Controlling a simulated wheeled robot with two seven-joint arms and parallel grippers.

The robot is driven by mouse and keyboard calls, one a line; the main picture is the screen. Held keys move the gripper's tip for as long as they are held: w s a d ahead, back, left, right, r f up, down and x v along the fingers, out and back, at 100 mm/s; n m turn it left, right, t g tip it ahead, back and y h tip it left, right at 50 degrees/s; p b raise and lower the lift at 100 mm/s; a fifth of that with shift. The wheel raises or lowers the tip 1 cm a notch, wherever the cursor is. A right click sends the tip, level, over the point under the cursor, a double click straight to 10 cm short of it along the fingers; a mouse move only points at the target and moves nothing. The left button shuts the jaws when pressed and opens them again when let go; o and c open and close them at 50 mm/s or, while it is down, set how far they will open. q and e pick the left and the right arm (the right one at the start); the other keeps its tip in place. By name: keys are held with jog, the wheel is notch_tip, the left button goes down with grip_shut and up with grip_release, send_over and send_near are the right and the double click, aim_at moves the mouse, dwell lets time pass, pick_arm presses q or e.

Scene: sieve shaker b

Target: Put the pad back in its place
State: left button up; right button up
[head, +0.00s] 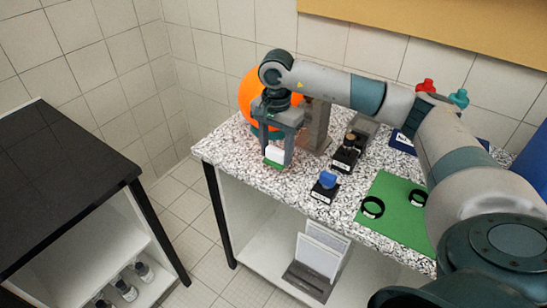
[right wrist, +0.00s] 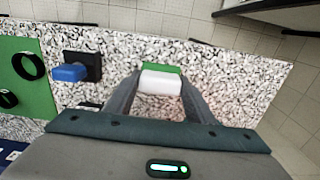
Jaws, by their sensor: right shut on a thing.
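A small block-shaped pad (head: 275,155), white on top and green underneath, is between the fingers of my right gripper (head: 276,160). In the right wrist view the pad (right wrist: 161,79) shows its white and green parts between the fingertips of the right gripper (right wrist: 160,84), which is shut on it. The pad is over the left part of the speckled worktop (head: 232,150). Whether it touches the surface, I cannot tell. No place marked for the pad can be made out. My left gripper is not in view.
A blue-topped item on a labelled black base (head: 325,186) stands right of the gripper. A green mat (head: 388,215) holds black rings. An orange ball (head: 250,97) and a grey upright block (head: 317,125) stand behind the gripper. A dark-topped table (head: 60,180) is at left, beyond a gap.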

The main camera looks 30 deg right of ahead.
aim_at(273, 162)
jog(key=shift+w+a+f, duration=0.25)
jog(key=shift+w, duration=0.15)
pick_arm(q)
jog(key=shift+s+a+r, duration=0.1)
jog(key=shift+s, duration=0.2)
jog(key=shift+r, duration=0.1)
pick_arm(e)
jog(key=shift+f, duration=0.1)
